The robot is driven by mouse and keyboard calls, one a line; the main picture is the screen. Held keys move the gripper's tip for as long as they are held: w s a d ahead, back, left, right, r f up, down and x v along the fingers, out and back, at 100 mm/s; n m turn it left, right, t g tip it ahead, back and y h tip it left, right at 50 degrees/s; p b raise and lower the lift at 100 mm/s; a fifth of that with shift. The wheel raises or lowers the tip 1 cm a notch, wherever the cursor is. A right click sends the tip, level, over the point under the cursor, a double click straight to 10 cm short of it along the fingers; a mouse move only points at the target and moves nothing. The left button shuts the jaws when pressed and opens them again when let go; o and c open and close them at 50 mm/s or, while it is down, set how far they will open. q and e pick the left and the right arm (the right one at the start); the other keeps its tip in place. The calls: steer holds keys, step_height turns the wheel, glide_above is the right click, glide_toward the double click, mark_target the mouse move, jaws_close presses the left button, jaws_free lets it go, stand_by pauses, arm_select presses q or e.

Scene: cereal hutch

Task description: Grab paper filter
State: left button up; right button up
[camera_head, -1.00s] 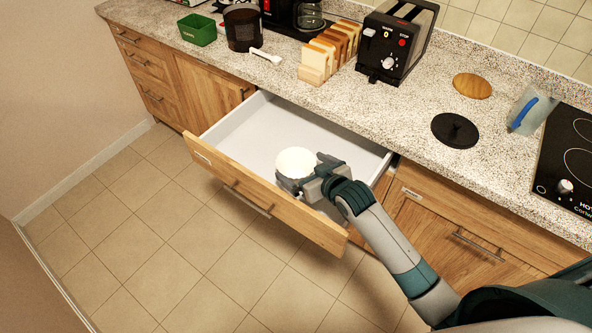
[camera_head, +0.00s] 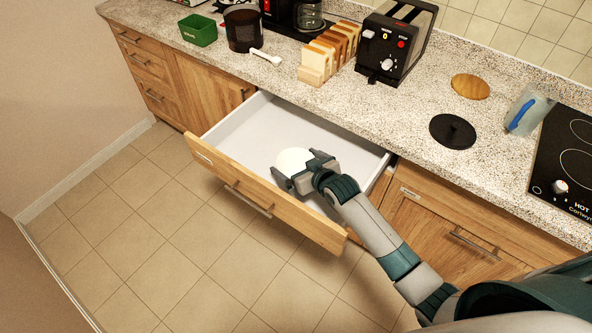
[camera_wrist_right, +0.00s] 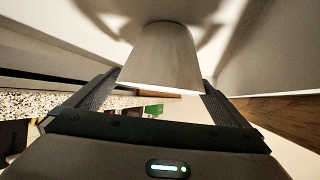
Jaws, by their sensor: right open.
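The white paper filter (camera_head: 292,159) is in the open drawer, near the drawer's front panel. My right gripper (camera_head: 299,168) is open at the filter, with its fingers apart on either side of it. In the right wrist view, a pale, tapering piece of the filter (camera_wrist_right: 160,58) shows between the two fingers (camera_wrist_right: 162,85). I cannot tell whether either finger touches it. The gripper hides part of the filter's lower side in the head view. My left gripper is not in view.
The white-lined drawer (camera_head: 245,125) is pulled out below the speckled counter (camera_head: 400,120). Its wooden front panel (camera_head: 235,185) stands close beside the gripper. A toaster (camera_head: 395,45), sliced bread (camera_head: 325,55) and a black lid (camera_head: 453,131) are on the counter. The drawer's left part is empty.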

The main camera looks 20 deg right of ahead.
steer(key=c, duration=0.8)
steer(key=shift+r, duration=0.55)
steer(key=s+d+r+b, duration=0.1)
steer(key=s+d+r, duration=0.1)
steer(key=d+r, duration=0.1)
steer(key=s+d+r+b, duration=0.1)
steer(key=s+d+r, duration=0.2)
steer(key=s+d+r+b, duration=0.2)
steer(key=d+r, duration=0.1)
steer(key=r, duration=0.1)
steer(key=shift+s, duration=0.35)
